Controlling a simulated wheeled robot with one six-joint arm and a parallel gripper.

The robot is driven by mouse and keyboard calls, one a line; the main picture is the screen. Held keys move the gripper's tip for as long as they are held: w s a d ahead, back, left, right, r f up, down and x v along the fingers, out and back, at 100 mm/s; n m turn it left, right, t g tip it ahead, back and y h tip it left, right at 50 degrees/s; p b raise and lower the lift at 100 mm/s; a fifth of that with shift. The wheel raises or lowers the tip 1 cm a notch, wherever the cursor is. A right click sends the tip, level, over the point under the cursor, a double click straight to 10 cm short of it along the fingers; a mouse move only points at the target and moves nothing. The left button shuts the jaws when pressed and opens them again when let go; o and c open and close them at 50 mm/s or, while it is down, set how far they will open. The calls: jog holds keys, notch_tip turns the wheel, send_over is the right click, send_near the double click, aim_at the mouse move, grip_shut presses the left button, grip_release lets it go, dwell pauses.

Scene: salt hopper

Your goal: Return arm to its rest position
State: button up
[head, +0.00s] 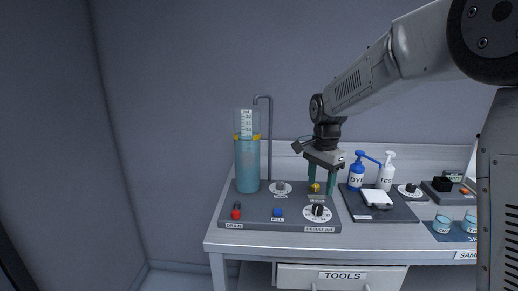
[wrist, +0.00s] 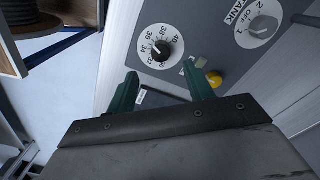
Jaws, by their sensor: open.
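My arm reaches in from the upper right of the head view, with my gripper (head: 321,188) pointing down over the right part of the grey tank panel (head: 258,209). The two green fingers are apart, with nothing seen held between them. In the wrist view, my gripper (wrist: 165,84) shows its spread fingers near a yellow knob (wrist: 214,79) and a black numbered dial (wrist: 160,49). The yellow knob (head: 315,187) appears between or just behind the fingers in the head view. I cannot tell whether a finger touches it.
A tall cylinder of blue liquid (head: 247,165) and a bent grey pipe (head: 270,130) stand left of my gripper. Blue (head: 356,176) and white (head: 386,175) pump bottles stand close on its right. Glass beakers (head: 443,223) sit farther right. Space above the panel's front is open.

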jog(key=s+d+r+n, duration=0.1)
jog(key=s+n, duration=0.3)
jog(key=s, duration=0.8)
jog(key=s+d+r+n+t, duration=0.1)
jog(key=s+n, duration=0.3)
jog(key=s, duration=0.8)
jog(key=s+d+r+n, duration=0.1)
jog(key=s+r+n, duration=0.2)
jog(key=s, duration=0.9)
jog(key=shift+d+n, duration=0.15)
jog(key=shift+n, duration=0.55)
jog(key=shift+s+r, duration=0.1)
